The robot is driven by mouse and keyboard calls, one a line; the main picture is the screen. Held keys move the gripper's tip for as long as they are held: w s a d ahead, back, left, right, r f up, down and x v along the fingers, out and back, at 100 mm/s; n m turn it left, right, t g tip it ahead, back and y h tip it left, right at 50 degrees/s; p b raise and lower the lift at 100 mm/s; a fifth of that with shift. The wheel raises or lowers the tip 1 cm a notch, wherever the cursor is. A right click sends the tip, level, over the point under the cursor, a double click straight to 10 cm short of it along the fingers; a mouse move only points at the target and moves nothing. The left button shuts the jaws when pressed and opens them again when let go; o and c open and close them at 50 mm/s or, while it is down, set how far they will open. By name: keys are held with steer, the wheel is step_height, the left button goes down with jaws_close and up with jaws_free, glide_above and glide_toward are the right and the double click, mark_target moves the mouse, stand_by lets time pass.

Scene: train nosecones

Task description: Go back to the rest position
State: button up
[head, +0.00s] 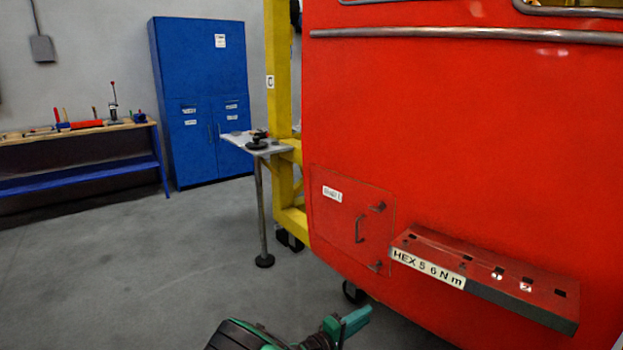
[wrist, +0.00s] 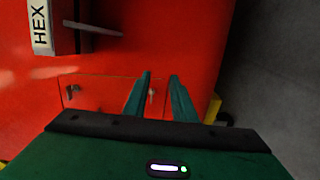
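My gripper (head: 352,318) is green and shows at the bottom of the head view, low in front of the red train nosecone (head: 440,130). In the wrist view its two green fingers (wrist: 160,76) stand apart with nothing between them, so it is open and empty. The fingers point toward the red panel with a hatch (head: 345,222), whose outline also shows in the wrist view (wrist: 100,92). I see no contact with the panel. Most of my arm is out of view.
A red step (head: 490,272) labelled "HEX 5 6 N m" juts from the nosecone at right. A yellow frame (head: 281,90) with a small side table (head: 240,138) stands left of it. A blue cabinet (head: 203,100) and a workbench (head: 75,131) line the wall. Grey floor at left is clear.

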steer(key=s+d+r+m+g+y, duration=0.3)
steer(key=d+r+g, duration=0.1)
steer(key=d+r, duration=0.2)
steer(key=s+d+r+m+g+y, duration=0.3)
steer(key=d+r+g+y, duration=0.15)
steer(key=d+r, duration=0.2)
steer(key=s+d+r+m+t+y, duration=0.15)
steer(key=s+r+y, duration=0.45)
steer(key=s+r, duration=1.3)
steer(key=s+d+f+m+g, duration=0.1)
steer(key=s+d+m+g, duration=0.1)
steer(key=s+d, duration=0.3)
steer(key=s+d+f+m+g, duration=0.1)
steer(key=s+d+m, duration=0.3)
steer(key=s, duration=0.8)
steer(key=shift+d+g, duration=0.5)
steer(key=shift+d, duration=0.6)
steer(key=shift+w+f+y, duration=0.1)
steer(key=shift+y, duration=0.15)
